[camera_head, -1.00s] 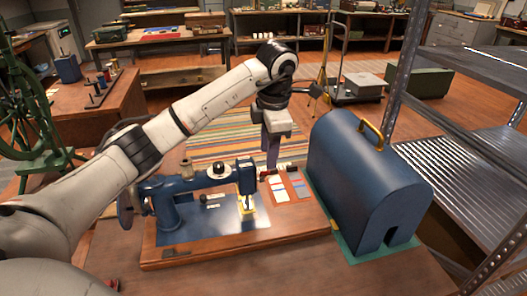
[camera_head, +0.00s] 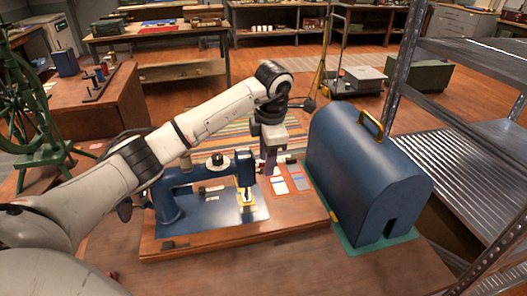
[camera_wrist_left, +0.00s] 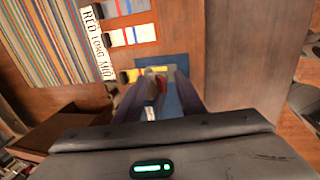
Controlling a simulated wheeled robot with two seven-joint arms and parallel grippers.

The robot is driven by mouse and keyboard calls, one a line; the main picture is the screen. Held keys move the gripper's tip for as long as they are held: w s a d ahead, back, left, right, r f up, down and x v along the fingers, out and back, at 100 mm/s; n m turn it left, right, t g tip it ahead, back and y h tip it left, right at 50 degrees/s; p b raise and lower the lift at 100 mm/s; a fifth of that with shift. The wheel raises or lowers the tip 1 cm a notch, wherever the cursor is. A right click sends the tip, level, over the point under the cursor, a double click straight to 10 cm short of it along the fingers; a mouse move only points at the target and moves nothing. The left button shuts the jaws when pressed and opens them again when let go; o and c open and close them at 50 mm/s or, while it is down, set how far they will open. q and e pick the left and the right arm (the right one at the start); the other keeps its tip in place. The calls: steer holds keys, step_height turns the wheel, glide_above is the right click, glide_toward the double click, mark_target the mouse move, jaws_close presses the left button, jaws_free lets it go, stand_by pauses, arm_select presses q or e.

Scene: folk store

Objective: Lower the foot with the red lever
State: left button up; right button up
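A blue sewing machine (camera_head: 168,205) stands on a wooden base (camera_head: 300,222), its head (camera_head: 245,172) at the right end over a bright plate. My left gripper (camera_head: 268,170) points down just behind and right of this head. In the left wrist view my left gripper's fingers (camera_wrist_left: 157,100) reach toward the blue machine head (camera_wrist_left: 178,62). A small red part (camera_wrist_left: 161,84), which looks like the red lever, shows between the fingers. Whether they touch it is unclear. The lever is hidden behind the gripper in the head view. The foot is too small to make out. My right gripper is out of view.
A tall blue case (camera_head: 355,170) with a yellow handle stands right of the machine on a green mat. Colored cards (camera_head: 300,182) lie on the base beside the head. A lettered label (camera_wrist_left: 96,42) lies near cards in the wrist view. Metal shelving (camera_head: 460,150) stands at the right.

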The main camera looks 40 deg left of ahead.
arm_select(q)
steer(key=shift+f, duration=0.35)
steer(key=shift+w+a+r, duration=0.15)
steer(key=shift+w+a+r, duration=0.25)
steer(key=shift+w+a, duration=0.1)
steer(key=shift+a, duration=0.1)
steer(key=w+a+f, duration=0.1)
steer(key=w+a, duration=0.3)
steer(key=shift+a, duration=0.4)
stand_by(1.1)
steer(key=shift+s+f, duration=0.15)
stand_by(0.3)
